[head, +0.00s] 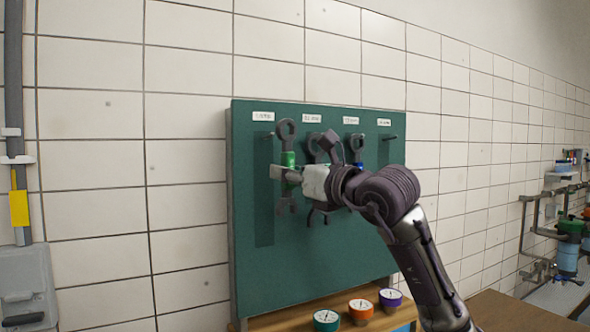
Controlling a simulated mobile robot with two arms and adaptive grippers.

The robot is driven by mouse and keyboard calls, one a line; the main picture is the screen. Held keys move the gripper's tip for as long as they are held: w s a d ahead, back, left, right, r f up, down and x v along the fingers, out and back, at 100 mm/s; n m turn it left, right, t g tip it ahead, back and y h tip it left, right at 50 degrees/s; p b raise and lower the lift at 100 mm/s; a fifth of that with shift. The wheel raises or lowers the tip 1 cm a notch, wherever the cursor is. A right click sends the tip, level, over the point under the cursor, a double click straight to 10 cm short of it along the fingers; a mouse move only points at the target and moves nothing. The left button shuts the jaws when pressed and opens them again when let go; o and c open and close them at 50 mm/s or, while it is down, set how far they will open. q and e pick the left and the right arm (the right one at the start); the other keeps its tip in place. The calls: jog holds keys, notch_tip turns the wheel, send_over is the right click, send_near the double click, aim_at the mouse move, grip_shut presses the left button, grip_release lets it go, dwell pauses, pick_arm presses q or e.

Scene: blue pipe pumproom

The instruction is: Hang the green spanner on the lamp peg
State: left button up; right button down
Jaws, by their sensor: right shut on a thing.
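The green spanner (287,159), dark grey with a green band, is upright in front of the left part of the green board (310,262). My right gripper (284,173) is shut on it around its middle, just below the band. I cannot tell whether its ring end touches a peg. Four pegs' worth of small white labels run along the board's top; their text is too small to read, so I cannot tell which peg is the lamp peg. The far right peg (388,137) is bare. My left gripper is out of view.
A blue-banded spanner (357,143) hangs right of centre. Another spanner (314,150) hangs between, partly hidden by my right gripper. Teal (326,320), orange (361,310) and purple (390,298) round gauges stand on the wooden ledge below. Pipes (535,229) are at far right.

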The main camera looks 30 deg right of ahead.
aim_at(261, 175)
jog(key=shift+w+d, duration=0.3)
jog(key=shift+w, duration=0.1)
jog(key=shift+w+f+p, duration=0.15)
jog(key=shift+w+p, duration=0.95)
jog(key=shift+w, duration=0.8)
jog(key=shift+w+f+p, duration=0.15)
jog(key=shift+w+p, duration=0.9)
jog(key=shift+w, duration=0.8)
jog(key=shift+w+f, duration=0.3)
jog(key=shift+w, duration=0.1)
pick_arm(q)
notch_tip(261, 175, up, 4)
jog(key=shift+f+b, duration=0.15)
jog(key=shift+b, duration=0.25)
pick_arm(e)
jog(key=shift+f, duration=0.15)
jog(key=shift+f, duration=0.1)
jog(key=c, duration=0.9)
grip_release()
jog(key=shift+w, duration=0.1)
jog(key=shift+w+f, duration=0.1)
jog(key=shift+w, duration=0.05)
